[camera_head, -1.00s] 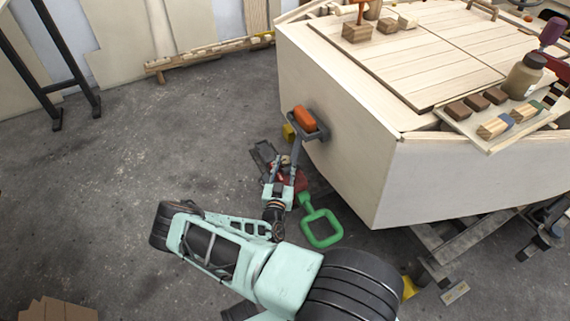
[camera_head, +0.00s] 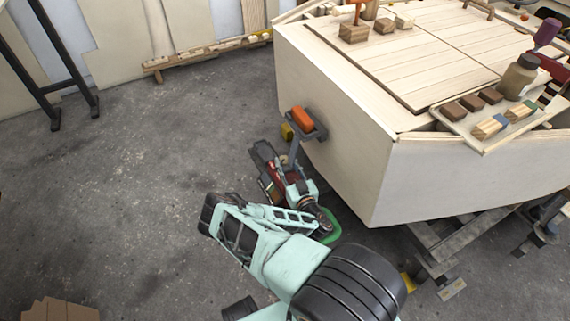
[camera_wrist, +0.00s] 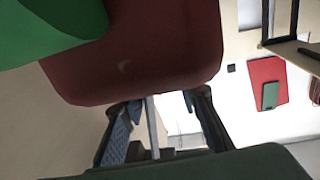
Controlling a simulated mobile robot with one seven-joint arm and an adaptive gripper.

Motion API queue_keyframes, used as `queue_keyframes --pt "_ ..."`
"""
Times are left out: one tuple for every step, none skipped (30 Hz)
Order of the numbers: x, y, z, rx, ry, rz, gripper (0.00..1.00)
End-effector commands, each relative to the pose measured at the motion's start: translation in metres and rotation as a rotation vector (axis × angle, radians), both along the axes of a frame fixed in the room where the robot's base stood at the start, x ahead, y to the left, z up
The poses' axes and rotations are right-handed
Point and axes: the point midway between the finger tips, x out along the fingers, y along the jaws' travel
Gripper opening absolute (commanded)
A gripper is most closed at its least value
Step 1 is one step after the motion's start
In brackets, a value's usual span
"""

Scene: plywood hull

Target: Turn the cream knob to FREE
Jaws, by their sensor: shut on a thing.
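The cream knob does not show clearly in either view; my gripper and the red body may hide it. The dark red body (camera_head: 270,187) hangs below a grey bracket at the hull's end panel. It fills the upper middle of the wrist view (camera_wrist: 140,55). A green loop handle (camera_head: 333,230) shows beside my arm, mostly covered by it. My gripper (camera_head: 293,184) is at the red body. In the wrist view its two fingers (camera_wrist: 163,108) stand apart at the red body's lower edge. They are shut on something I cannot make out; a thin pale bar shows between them.
The plywood hull (camera_head: 345,165) stands close on the right, with an orange block (camera_head: 302,117) on the grey bracket (camera_head: 318,128). A tray (camera_head: 482,140) with blocks and a bottle sits on the hull.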

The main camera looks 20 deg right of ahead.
Motion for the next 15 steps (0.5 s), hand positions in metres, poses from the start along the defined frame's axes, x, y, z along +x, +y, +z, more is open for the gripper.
queue_keyframes --pt "0.0004 -0.0029 -0.0007 0.0 -0.003 0.019 0.05" --pt "0.0005 -0.0027 -0.0007 0.0 -0.003 0.032 0.05" --pt "0.0006 -0.003 -0.0005 0.0 -0.003 0.047 0.05" --pt "0.0008 -0.0026 -0.0003 0.0 -0.003 0.059 0.05" --pt "0.0009 -0.003 0.0 0.0 -0.004 0.067 0.05" --pt "0.001 -0.003 0.0001 0.0 -0.003 0.078 0.05" --pt "0.0011 -0.0028 0.0004 0.0 -0.004 0.086 0.05" --pt "0.0012 -0.0028 0.0005 0.0 -0.004 0.091 0.05" --pt "0.0012 -0.0027 0.0006 0.0 -0.004 0.097 0.05" --pt "0.0013 -0.0026 0.0006 0.0 -0.003 0.101 0.05" --pt "0.0013 -0.0025 0.0007 0.0 -0.003 0.104 0.05" --pt "0.0013 -0.0025 0.0008 0.0 -0.003 0.107 0.05" --pt "0.0013 -0.0024 0.0009 0.0 -0.003 0.109 0.05" --pt "0.0014 -0.0023 0.0011 0.0 -0.004 0.11 0.05" --pt "0.0015 -0.0023 0.0012 -0.001 -0.004 0.11 0.05"
